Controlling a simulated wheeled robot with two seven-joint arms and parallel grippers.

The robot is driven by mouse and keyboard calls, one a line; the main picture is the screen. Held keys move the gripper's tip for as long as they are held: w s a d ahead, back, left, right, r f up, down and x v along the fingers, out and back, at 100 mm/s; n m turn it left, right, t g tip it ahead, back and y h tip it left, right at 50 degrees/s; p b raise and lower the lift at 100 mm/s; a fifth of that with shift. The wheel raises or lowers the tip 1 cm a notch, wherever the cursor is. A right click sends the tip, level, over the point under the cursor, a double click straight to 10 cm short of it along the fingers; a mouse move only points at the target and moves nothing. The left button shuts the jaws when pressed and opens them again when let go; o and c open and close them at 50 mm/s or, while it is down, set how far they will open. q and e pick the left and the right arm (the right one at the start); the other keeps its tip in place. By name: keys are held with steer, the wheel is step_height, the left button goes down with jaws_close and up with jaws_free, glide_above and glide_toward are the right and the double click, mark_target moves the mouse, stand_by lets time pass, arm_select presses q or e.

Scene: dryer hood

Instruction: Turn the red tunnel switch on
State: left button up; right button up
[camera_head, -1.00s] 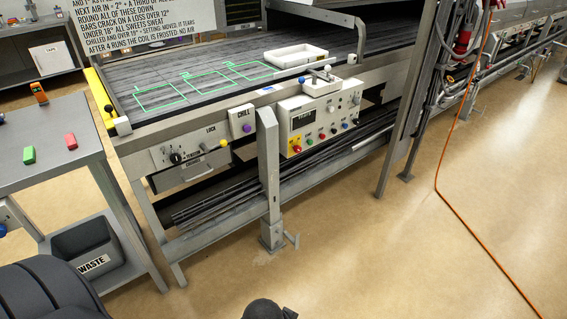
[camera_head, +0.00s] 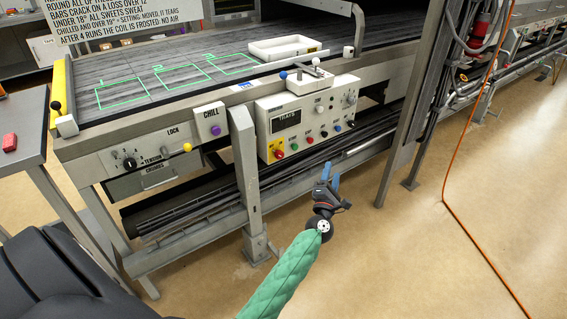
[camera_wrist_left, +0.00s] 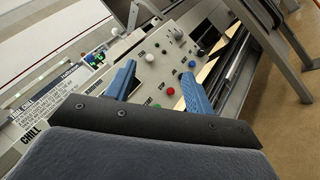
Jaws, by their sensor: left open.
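The pale control panel (camera_head: 310,118) sits on the front of the dark conveyor. Its lower row has a red control on a yellow plate (camera_head: 279,154), a green one (camera_head: 294,147), and a second red one (camera_head: 309,140). Their labels are too small to read, so I cannot tell which is the tunnel switch or its setting. My left gripper (camera_head: 331,174) is open and empty, in front of the panel's lower right in the head view. In the left wrist view, its blue fingers (camera_wrist_left: 158,84) frame a red button (camera_wrist_left: 170,91); no contact is clear. My right gripper is out of view.
A CHILL box (camera_head: 210,122) and a metal post (camera_head: 244,165) stand left of the panel. A small lever unit (camera_head: 308,80) sits on top of it. An upright post (camera_head: 412,90) stands to the right.

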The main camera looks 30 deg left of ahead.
arm_select(q)
steer(key=w+a+f+n+g+y+b, duration=0.25)
steer(key=a+n+g+y, duration=0.45)
steer(key=a+n+y, duration=0.35)
steer(key=n+g, duration=0.7)
steer(key=n, duration=0.2)
glide_toward(281, 156)
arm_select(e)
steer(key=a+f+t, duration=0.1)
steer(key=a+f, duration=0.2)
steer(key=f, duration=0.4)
arm_select(q)
steer(key=shift+n, duration=0.25)
steer(key=shift+p+x, duration=0.55)
steer(key=shift+x, duration=3.75)
steer(key=shift+w+f, duration=0.1)
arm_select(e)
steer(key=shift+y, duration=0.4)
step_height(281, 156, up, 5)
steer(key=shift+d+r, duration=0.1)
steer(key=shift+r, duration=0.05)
arm_select(q)
steer(key=c, duration=1)
